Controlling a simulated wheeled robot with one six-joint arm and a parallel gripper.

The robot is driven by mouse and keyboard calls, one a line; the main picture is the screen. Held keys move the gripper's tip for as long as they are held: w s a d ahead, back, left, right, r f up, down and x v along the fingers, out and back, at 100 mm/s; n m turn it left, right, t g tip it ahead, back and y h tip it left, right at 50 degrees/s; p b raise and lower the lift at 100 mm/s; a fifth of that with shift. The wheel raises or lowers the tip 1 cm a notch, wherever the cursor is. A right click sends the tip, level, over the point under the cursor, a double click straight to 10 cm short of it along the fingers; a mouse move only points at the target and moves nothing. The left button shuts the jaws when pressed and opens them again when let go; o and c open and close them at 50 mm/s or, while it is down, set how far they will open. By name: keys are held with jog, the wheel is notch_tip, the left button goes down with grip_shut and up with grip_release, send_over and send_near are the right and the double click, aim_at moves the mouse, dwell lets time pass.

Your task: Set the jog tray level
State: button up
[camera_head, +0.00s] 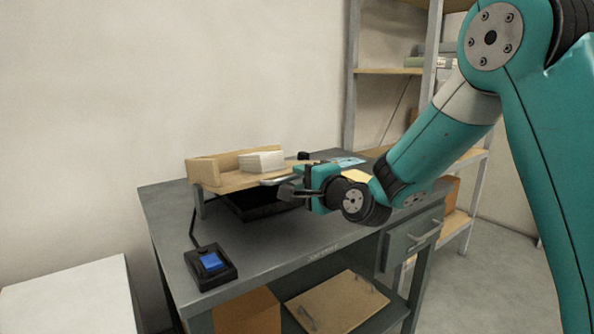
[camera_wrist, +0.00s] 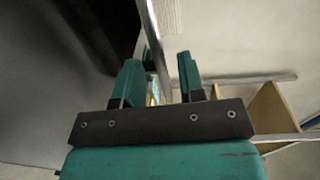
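The jog tray (camera_head: 229,182) is a pale wooden tray with raised walls at its left and back. It sits above a black base on the grey bench and carries a white paper stack (camera_head: 261,161). I cannot tell exactly how far it tilts. A metal bar (camera_head: 275,182) runs along its front right edge. My gripper (camera_head: 293,190) is at that edge. In the wrist view, my gripper's fingers (camera_wrist: 160,80) stand apart with a metal strip (camera_wrist: 153,35) passing between them. A gap shows beside the right finger, and the fingertips' contact is unclear.
A black switch box with a blue rocker (camera_head: 211,262) sits at the bench's front left, with a cord behind it. The grey bench (camera_head: 290,238) has a drawer (camera_head: 412,240) at right. A shelf rack (camera_head: 388,71) stands behind. A white surface (camera_head: 70,298) is at lower left.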

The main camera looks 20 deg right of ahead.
jog(key=shift+x, duration=1.25)
grip_shut()
jog(key=shift+t+y, duration=0.3)
jog(key=shift+t, duration=0.6)
jog(key=f+b, duration=0.1)
jog(key=b, duration=0.2)
jog(key=f+b, duration=0.2)
jog(key=b, duration=0.2)
jog(key=f+b, duration=0.1)
jog(key=b, duration=0.2)
jog(key=shift+s+d+f, duration=0.15)
jog(key=shift+s+f, duration=0.15)
jog(key=shift+s, duration=0.05)
jog(key=b, duration=0.3)
jog(key=shift+s+f+t, duration=0.1)
jog(key=shift+f+t, duration=0.2)
jog(key=shift+t, duration=0.1)
